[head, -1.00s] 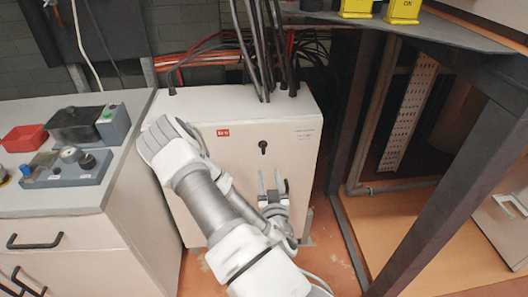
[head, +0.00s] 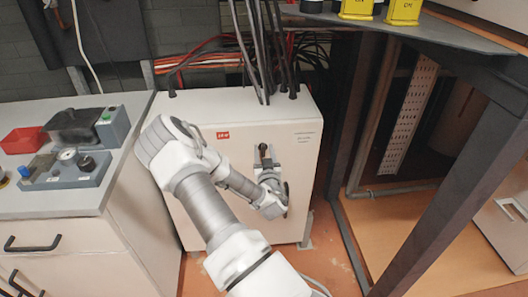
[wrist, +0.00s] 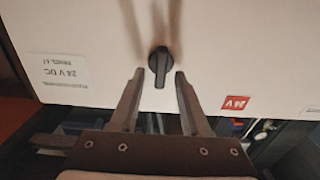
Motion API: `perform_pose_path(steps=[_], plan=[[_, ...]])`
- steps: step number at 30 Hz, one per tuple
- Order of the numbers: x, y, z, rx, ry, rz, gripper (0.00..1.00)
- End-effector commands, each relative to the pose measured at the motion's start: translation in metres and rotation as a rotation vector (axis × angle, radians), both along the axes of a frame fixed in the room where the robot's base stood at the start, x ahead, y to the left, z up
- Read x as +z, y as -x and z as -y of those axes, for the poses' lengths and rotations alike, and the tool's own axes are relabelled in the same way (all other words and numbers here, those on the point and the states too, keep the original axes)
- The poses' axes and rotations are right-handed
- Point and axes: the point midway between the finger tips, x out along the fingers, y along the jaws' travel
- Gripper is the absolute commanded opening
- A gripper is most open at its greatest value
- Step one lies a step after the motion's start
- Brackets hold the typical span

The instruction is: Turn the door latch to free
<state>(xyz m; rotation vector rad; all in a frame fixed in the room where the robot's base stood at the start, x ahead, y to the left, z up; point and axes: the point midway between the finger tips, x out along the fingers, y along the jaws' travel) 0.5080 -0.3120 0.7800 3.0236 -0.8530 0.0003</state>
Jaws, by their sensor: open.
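The black door latch (wrist: 159,65) is on the front of the pale cabinet door (head: 305,180). In the wrist view its handle stands lengthwise between my fingertips, with a gap on each side. My gripper (wrist: 157,76) is open, and its two fingertips reach toward the latch from either side without visibly gripping it. In the head view my gripper (head: 265,155) is in front of the latch and hides part of it.
Black cables (head: 262,60) enter the cabinet's top. A dark metal table frame (head: 480,165) stands to the right. A red label (wrist: 235,103) is on the door.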

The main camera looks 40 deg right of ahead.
Motion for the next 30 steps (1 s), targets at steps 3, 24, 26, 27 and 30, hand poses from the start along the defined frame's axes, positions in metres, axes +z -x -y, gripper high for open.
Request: perform_pose_path(steps=[3, 24, 26, 27, 30], plan=[[-0.0001, 0.0003, -0.0001, 0.0, 0.0, 0.0, 0.35], [-0.0009, 0.0003, -0.0007, 0.0, 0.028, -0.017, 0.0], [-0.0012, 0.0001, -0.001, 0.0, 0.047, -0.029, 0.0], [-0.0014, 0.0001, -0.0012, 0.0, 0.062, -0.038, 0.0], [-0.0021, -0.0004, -0.0021, 0.001, 0.113, -0.07, 0.0]])
